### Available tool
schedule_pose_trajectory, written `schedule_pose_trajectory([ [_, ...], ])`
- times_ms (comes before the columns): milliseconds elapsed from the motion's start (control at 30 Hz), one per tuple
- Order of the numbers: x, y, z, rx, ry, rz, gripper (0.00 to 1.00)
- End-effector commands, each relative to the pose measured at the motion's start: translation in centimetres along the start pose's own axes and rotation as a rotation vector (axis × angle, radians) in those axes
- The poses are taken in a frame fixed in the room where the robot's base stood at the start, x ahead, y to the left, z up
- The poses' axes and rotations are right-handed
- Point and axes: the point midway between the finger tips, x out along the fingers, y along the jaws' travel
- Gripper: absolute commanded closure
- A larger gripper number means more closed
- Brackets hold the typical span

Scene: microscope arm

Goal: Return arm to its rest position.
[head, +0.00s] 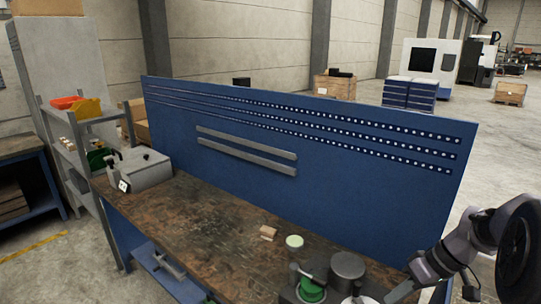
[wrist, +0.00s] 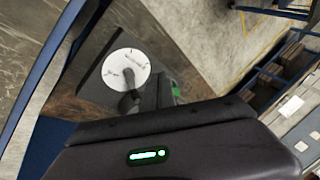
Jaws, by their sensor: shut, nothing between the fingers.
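My arm (head: 478,245) reaches in from the right edge of the head view, over the near right end of the workbench (head: 215,215). My gripper (head: 398,291) is low at the bottom of that view, pointing down and left. It is shut and empty. In the wrist view a dark body with a green light (wrist: 148,155) fills the bottom. Beyond it, a white disc (wrist: 124,68) with dark marks lies on a dark grey plate. A dark rounded part (wrist: 129,102) overlaps the disc's lower edge. I cannot tell whether anything touches the plate.
A dark grey cylinder (head: 347,268), a green round part (head: 312,290), a pale green disc (head: 294,241) and a small wooden block (head: 268,232) are left of my gripper. A blue panel (head: 300,140) stands along the bench's back.

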Motion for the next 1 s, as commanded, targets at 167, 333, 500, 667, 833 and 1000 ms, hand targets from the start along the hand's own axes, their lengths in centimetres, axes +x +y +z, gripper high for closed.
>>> schedule_pose_trajectory([
  [167, -0.6, -7.1, -0.2, 0.109, -0.007, 0.106, 1.0],
  [333, 0.0, -16.1, 2.5, 0.268, 0.065, 0.233, 1.0],
  [500, 2.4, -23.2, 8.8, 0.464, 0.249, 0.298, 1.0],
  [667, 3.9, -25.0, 12.0, 0.566, 0.354, 0.282, 1.0],
  [833, 3.9, -25.2, 12.3, 0.589, 0.37, 0.278, 1.0],
  [1000, 3.8, -25.2, 12.2, 0.589, 0.369, 0.278, 1.0],
])
